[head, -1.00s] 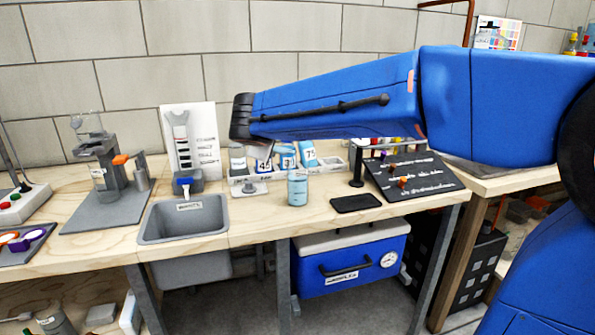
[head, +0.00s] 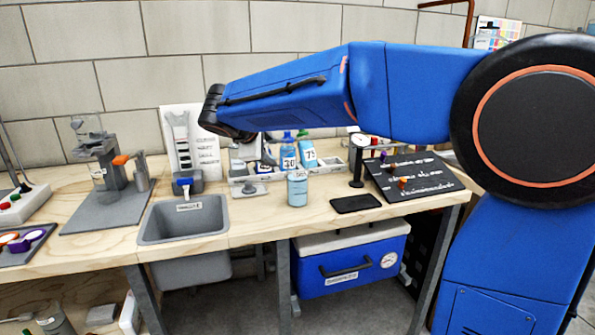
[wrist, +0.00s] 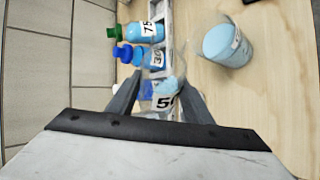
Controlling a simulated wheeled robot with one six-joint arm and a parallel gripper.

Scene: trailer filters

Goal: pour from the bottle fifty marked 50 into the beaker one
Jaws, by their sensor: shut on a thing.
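My gripper (wrist: 160,78) is shut on the bottle marked 50 (wrist: 164,101), whose label shows between the fingers in the wrist view. In the head view my gripper (head: 240,150) is below the end of the blue arm, above the bottle rack, and the held bottle is hard to make out. A clear beaker with blue liquid (head: 297,188) stands upright on the bench in front of the rack.
Bottles marked 30 (head: 288,161) and 75 (head: 309,156) stand in the white rack (head: 330,166). A sink (head: 183,220) is at left. A black pad (head: 355,203), a gauge on a stand (head: 357,160) and a dark board (head: 415,178) are at right.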

